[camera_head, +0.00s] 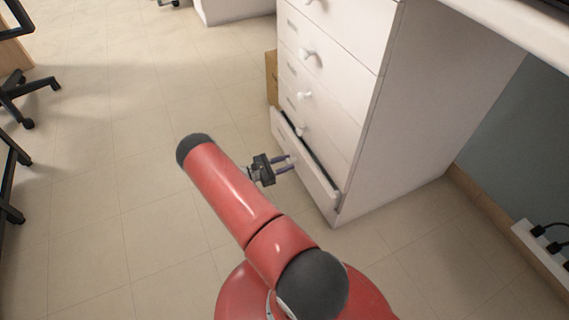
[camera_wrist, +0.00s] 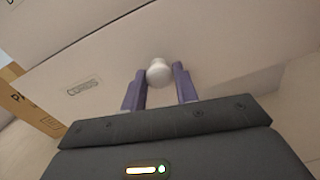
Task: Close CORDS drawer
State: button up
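The CORDS drawer (camera_head: 308,165) is the lowest drawer of the white cabinet (camera_head: 430,95). It stands slightly open, with a dark gap along its top edge. In the wrist view its front (camera_wrist: 110,75) carries a label reading CORDS, left of a round white knob (camera_wrist: 158,73). My gripper (camera_head: 290,163) is at the drawer front. In the wrist view its two purple fingers (camera_wrist: 160,88) are apart, one on each side of the knob. I cannot tell whether either finger touches the knob. In the head view the fingers cover the knob's place.
More closed drawers with white knobs (camera_head: 306,53) sit above. A cardboard box (camera_head: 271,77) stands beside the cabinet on the left. A power strip (camera_head: 545,248) lies by the wall at right. Black chair legs (camera_head: 22,105) are at far left. The tiled floor (camera_head: 120,150) between is clear.

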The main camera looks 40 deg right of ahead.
aim_at(291, 161)
grip_shut()
jog(key=shift+b+x, duration=0.6)
jog(key=shift+x, duration=1.5)
jog(key=o, duration=0.5)
grip_release()
jog(key=shift+d, duration=0.15)
jog(key=shift+w, duration=0.1)
jog(key=v, duration=0.7)
jog(key=shift+a, duration=0.4)
